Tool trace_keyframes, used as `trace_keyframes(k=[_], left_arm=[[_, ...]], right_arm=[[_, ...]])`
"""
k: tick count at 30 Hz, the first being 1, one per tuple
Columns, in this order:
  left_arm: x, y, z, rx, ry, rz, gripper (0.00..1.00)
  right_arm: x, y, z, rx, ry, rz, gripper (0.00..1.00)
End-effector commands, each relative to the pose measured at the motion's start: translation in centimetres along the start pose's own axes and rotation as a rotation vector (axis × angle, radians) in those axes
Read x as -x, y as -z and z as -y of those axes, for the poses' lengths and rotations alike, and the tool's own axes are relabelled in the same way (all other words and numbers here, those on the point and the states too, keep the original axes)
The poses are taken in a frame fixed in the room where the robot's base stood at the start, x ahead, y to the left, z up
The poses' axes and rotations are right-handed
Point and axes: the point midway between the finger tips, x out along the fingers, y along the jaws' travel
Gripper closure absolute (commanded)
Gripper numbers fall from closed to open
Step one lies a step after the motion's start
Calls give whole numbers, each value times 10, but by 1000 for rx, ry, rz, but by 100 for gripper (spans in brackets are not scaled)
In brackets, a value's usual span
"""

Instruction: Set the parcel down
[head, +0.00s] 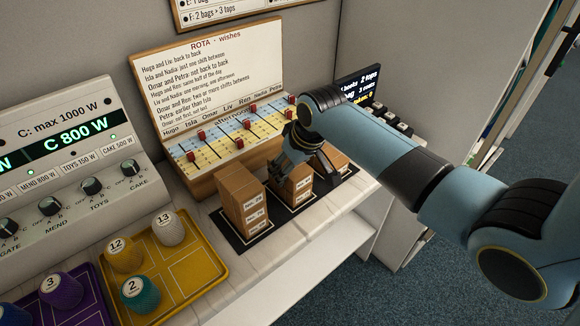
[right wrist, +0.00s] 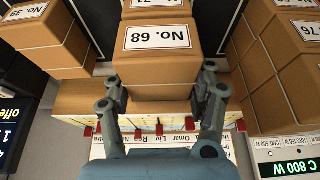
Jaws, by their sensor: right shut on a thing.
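My right gripper (head: 288,163) reaches in over the middle stack of brown parcels on the counter. In the right wrist view its two fingers (right wrist: 161,82) stand on either side of a parcel labelled No. 68 (right wrist: 157,60) and are shut on it. Below that parcel is one labelled No. 71 (right wrist: 157,4), in line with it; I cannot tell whether the two touch. In the head view the middle stack (head: 298,186) stands on a dark mat and is partly hidden by the gripper. My left gripper is not in view.
A taller parcel stack (head: 242,203) stands close on the left, and a lower one (head: 336,160) on the right, partly hidden. The wooden rota board (head: 212,187) is right behind. A yellow tray (head: 205,272) with numbered pieces lies at the left. The counter front is clear.

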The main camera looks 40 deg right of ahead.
Motion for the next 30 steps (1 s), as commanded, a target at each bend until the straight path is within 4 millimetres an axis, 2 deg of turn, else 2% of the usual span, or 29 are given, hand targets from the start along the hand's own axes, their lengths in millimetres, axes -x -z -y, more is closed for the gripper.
trace_keyframes(k=[11,12,17,26,30], left_arm=[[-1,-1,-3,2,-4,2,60],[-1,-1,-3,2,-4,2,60],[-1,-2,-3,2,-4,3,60],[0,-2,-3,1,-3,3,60],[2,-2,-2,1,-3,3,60]], right_arm=[[-6,-2,0,0,0,-2,80],[-6,-2,0,0,0,-1,42],[-6,-2,0,0,0,-1,21],[-4,-2,0,0,0,-2,20],[9,0,-1,1,-1,-4,20]])
